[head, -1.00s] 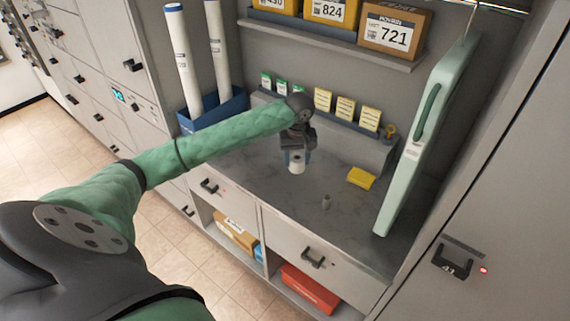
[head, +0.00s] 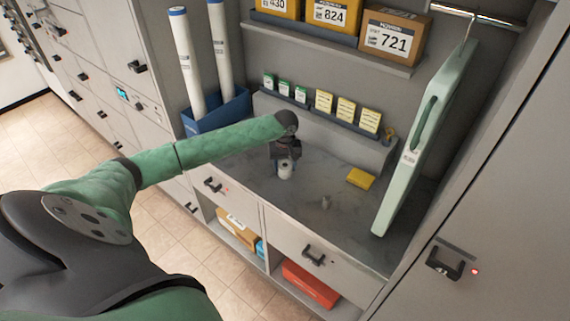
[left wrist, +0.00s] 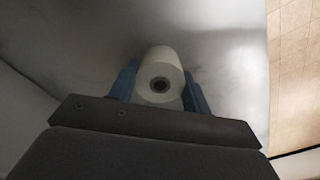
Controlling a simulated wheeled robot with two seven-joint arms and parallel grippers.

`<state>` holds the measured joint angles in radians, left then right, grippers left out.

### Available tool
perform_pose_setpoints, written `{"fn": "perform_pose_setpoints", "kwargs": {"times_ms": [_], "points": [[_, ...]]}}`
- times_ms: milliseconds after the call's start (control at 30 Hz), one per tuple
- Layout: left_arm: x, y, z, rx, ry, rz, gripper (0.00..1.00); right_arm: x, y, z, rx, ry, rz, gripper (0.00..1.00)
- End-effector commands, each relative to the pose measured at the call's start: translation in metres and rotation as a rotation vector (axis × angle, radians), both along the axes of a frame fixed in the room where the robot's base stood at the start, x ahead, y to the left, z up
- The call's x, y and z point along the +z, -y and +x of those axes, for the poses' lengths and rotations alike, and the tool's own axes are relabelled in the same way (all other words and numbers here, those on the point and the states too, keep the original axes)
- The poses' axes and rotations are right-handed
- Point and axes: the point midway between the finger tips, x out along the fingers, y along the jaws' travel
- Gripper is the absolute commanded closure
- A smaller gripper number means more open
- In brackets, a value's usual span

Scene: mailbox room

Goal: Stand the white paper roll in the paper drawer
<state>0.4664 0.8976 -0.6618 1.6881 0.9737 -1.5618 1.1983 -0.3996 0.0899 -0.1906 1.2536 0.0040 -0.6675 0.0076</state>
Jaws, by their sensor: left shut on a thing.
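The white paper roll (head: 285,171) is in my left gripper (head: 285,163), above the grey counter (head: 320,190). In the left wrist view the roll (left wrist: 161,77) sits between the two blue fingers (left wrist: 160,90), with its dark core hole facing the camera. The gripper is shut on it. Two drawers with black handles are in the counter front: a left drawer (head: 232,198) and a right drawer (head: 300,240), both closed. Which one is the paper drawer I cannot tell. My right gripper is not in view.
A yellow pad (head: 360,178) and a small grey object (head: 325,203) lie on the counter. A blue bin (head: 217,117) with tall white tubes stands at the back left. A pale green hanging case (head: 425,140) is at the right. A red box (head: 310,284) is below.

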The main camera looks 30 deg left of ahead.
Motion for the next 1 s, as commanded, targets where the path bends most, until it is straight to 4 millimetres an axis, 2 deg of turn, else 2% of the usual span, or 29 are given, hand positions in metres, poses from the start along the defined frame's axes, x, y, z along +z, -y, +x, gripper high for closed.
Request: {"fn": "perform_pose_setpoints", "kwargs": {"times_ms": [333,367,467,900,1000], "points": [[-0.002,0.0,0.0,0.0,0.0,0.0,0.79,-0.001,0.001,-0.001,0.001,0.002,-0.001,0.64],[-0.002,0.0,0.0,0.0,0.0,0.0,0.5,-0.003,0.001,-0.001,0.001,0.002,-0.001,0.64],[-0.002,0.0,0.0,0.0,0.0,0.0,0.3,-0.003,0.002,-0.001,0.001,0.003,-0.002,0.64],[0.003,0.0,0.0,0.0,0.001,0.001,0.3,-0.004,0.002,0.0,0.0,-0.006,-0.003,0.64],[0.015,0.0,0.001,0.0,0.002,0.001,0.3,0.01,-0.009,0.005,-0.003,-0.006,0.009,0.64]]}}
